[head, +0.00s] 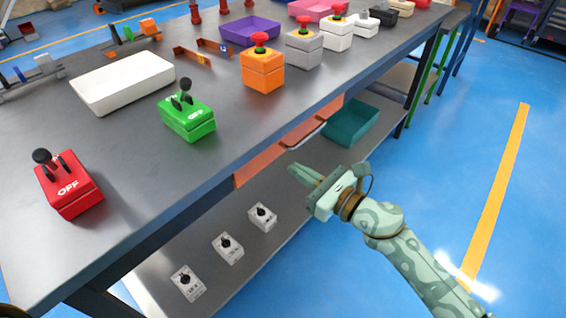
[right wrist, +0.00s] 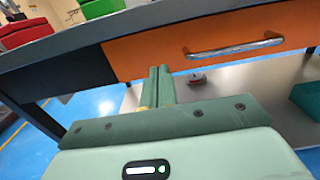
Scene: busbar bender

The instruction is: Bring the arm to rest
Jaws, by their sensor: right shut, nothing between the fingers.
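My right gripper (head: 305,174) is a pale green arm's hand in the head view, beside the workbench's front edge and below the tabletop. Its two fingers lie together, shut and empty. In the right wrist view the shut fingers (right wrist: 158,88) point at the orange drawer front (right wrist: 200,45), left of its metal handle (right wrist: 235,49); I cannot tell the exact gap. The orange drawer (head: 262,162) also shows under the bench edge in the head view. My left gripper is not in view.
The dark bench top (head: 130,135) holds a red OFF switch box (head: 72,192), a green switch box (head: 188,120), an orange button box (head: 262,72) and a white tray (head: 122,82). The lower shelf (head: 290,205) holds several small knob boxes and a teal bin (head: 350,122). Blue floor (head: 455,160) at right is clear.

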